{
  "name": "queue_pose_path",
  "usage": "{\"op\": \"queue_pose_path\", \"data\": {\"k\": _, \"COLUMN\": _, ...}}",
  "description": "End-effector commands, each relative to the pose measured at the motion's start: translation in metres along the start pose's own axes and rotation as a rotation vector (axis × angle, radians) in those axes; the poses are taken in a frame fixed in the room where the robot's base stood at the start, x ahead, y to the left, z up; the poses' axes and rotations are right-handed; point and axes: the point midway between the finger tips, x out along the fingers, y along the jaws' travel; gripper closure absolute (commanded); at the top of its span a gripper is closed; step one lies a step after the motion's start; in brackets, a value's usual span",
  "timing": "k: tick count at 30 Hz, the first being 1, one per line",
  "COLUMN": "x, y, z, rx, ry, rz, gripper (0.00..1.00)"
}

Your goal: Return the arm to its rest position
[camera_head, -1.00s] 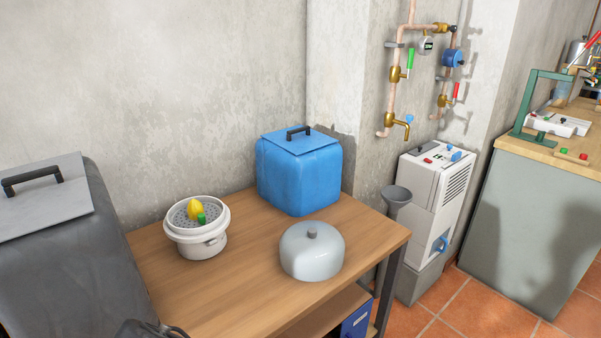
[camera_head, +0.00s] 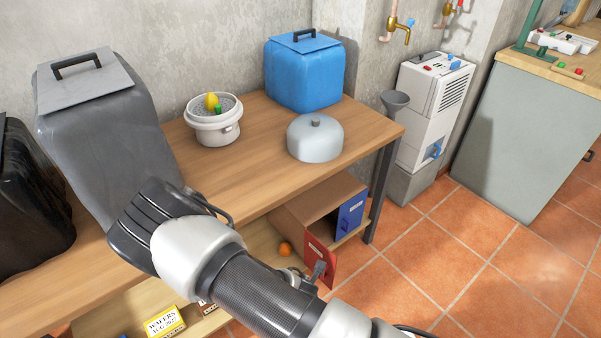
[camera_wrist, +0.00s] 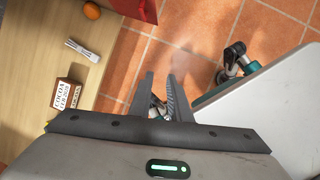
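My gripper (camera_wrist: 160,76) shows in the wrist view with its two dark fingers apart. Floor and parts of my base show between and beyond them, and nothing is held. In the head view my bent arm reaches in from the bottom edge. Its dark hand is over the front of the wooden table, just in front of the grey container (camera_head: 110,125); the fingertips are hidden there. I cannot tell how close the hand is to the container.
The tabletop (camera_head: 255,150) holds a white pot (camera_head: 214,130) with yellow and green items, a blue container (camera_head: 304,75) and a grey dome (camera_head: 315,140). Below are a blue front (camera_head: 350,214), a red front (camera_head: 320,262), an orange (camera_head: 284,249) and a wafers box (camera_head: 165,323).

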Motion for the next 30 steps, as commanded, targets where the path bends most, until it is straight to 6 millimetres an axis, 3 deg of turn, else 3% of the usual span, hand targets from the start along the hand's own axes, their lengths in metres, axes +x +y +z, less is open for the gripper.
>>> {"op": "queue_pose_path", "data": {"k": 8, "x": -0.066, "y": 0.045, "z": 0.03, "rx": 0.453, "ry": 0.057, "rz": -0.003, "gripper": 0.83}}
{"op": "queue_pose_path", "data": {"k": 16, "x": -0.177, "y": 0.073, "z": 0.099, "rx": 1.065, "ry": 0.146, "rz": -0.009, "gripper": 0.83}}
{"op": "queue_pose_path", "data": {"k": 23, "x": -0.283, "y": 0.057, "z": 0.161, "rx": 1.538, "ry": 0.217, "rz": 0.002, "gripper": 0.83}}
{"op": "queue_pose_path", "data": {"k": 30, "x": -0.388, "y": 0.005, "z": 0.201, "rx": 1.974, "ry": 0.263, "rz": 0.04, "gripper": 0.83}}
